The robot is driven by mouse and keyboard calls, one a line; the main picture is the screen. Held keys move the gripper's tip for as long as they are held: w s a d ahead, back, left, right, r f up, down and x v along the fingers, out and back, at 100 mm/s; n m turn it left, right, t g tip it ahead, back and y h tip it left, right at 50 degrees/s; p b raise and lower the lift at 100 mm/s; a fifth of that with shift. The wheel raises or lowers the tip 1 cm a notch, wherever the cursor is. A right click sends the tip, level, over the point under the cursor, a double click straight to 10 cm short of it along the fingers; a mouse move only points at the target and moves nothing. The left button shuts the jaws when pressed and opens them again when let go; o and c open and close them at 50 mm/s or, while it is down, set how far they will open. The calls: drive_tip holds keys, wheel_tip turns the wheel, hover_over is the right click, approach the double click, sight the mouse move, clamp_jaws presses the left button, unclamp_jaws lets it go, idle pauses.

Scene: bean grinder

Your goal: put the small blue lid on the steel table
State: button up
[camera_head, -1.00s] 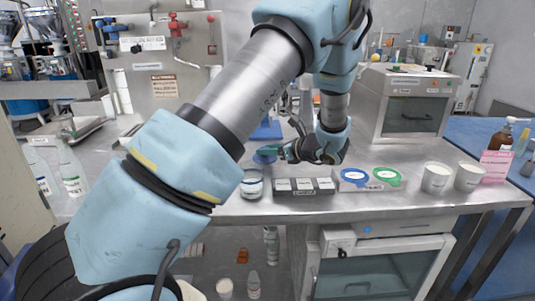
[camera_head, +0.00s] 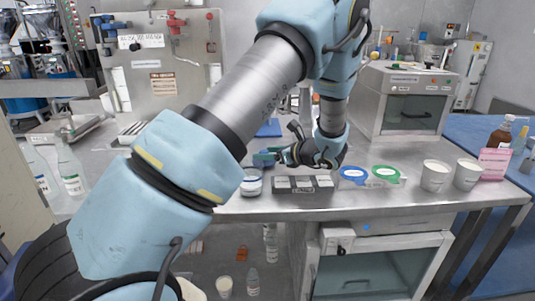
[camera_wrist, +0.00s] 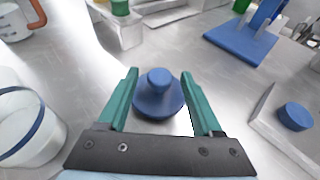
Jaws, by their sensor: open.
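The small blue lid (camera_wrist: 158,98), a round disc with a knob on top, lies between the two teal fingers of my gripper (camera_wrist: 160,92) in the wrist view. The fingers are open, one on each side, with gaps to the knob. The lid appears to rest flat on the steel table (camera_wrist: 185,50). In the head view my gripper (camera_head: 263,158) is low over the table, behind a clear jar with a blue rim (camera_head: 251,184); its fingers partly hide the lid there.
The jar also shows at the left of the wrist view (camera_wrist: 28,130). A blue stand (camera_wrist: 243,40) is beyond the lid, and a tray with a blue piece (camera_wrist: 294,116) is at right. A dark case (camera_head: 303,185) and blue and green rings (camera_head: 353,174) lie right of the jar.

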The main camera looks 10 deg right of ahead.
drive_tip(key=shift+r, duration=0.3)
drive_tip(key=b+v, duration=0.1)
drive_tip(key=v, duration=1.1)
drive_tip(key=shift+f+b, duration=0.1)
drive_tip(key=shift+b, duration=0.2)
drive_tip(key=shift+d, duration=0.1)
